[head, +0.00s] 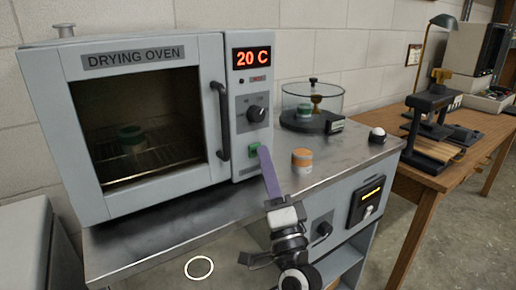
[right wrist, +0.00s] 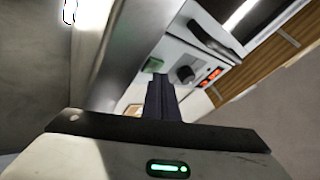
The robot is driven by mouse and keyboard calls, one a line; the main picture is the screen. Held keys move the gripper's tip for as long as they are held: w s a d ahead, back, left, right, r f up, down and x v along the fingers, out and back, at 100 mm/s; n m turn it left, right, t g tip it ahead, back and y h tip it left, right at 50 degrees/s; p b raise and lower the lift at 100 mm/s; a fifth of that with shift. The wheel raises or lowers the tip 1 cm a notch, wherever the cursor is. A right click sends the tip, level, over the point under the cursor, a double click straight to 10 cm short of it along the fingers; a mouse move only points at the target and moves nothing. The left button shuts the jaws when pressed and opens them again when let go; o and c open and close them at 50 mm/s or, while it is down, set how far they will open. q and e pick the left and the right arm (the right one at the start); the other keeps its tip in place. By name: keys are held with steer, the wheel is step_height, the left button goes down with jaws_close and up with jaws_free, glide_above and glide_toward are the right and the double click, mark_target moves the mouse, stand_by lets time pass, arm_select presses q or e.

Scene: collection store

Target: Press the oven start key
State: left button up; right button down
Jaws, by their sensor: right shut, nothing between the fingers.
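The drying oven (head: 150,125) stands on a metal bench, its door shut and its red display (head: 254,57) reading 20 C. The green start key (head: 254,149) is low on the control panel, under a black knob (head: 257,114). The key also shows in the right wrist view (right wrist: 153,65), just beyond the fingertips. My right gripper (head: 263,150) is shut and empty, its long fingers pointing up at the key. The tips are at or very near the key's right edge; I cannot tell whether they touch it. My left gripper is not in view.
A green-and-white jar (head: 131,137) sits inside the oven. An orange-banded jar (head: 302,160) stands right of my fingers, with a glass-covered balance (head: 312,105) behind it. The metal bench top (head: 190,210) is bare before the oven. A wooden table (head: 488,125) is at right.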

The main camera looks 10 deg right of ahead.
steer(key=shift+a+r, duration=0.25)
steer(key=shift+a, duration=0.05)
steer(key=shift+s+d+f+y+p, duration=0.15)
steer(key=shift+s+y+p, duration=0.15)
steer(key=shift+s+p, duration=0.2)
steer(key=shift+s+d+p, duration=0.15)
steer(key=shift+s+d, duration=0.25)
steer(key=shift+s, duration=0.4)
steer(key=shift+s+d+p, duration=0.15)
steer(key=shift+s+d, duration=0.25)
steer(key=shift+s, duration=0.35)
